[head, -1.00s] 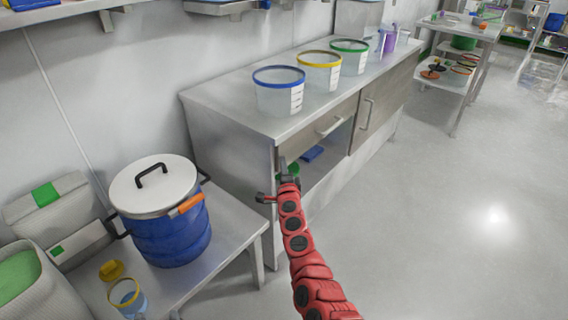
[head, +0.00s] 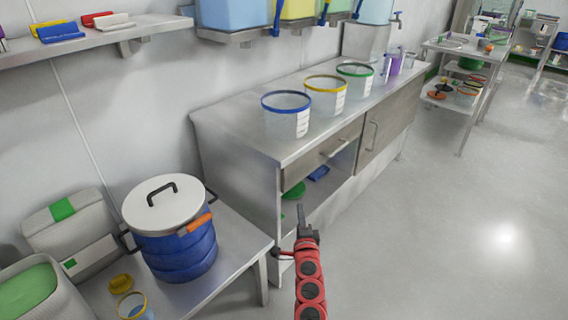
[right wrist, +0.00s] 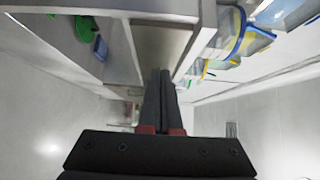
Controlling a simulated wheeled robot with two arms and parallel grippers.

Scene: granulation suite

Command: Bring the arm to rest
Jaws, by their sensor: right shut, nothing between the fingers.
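My right arm is red and comes up from the bottom of the head view. Its dark gripper (head: 301,212) is in front of the open part of the steel cabinet (head: 232,165). In the right wrist view its two black fingers (right wrist: 160,75) lie together, shut, with nothing between them. The cabinet's edge is close ahead of the fingers there; I cannot tell the exact gap. My left gripper is not in view.
Clear tubs with blue (head: 286,122), yellow (head: 325,98) and green (head: 354,82) rims stand on the cabinet. A blue lidded drum (head: 178,252) stands on a low bench (head: 243,240) at left. The floor (head: 440,230) at right is clear.

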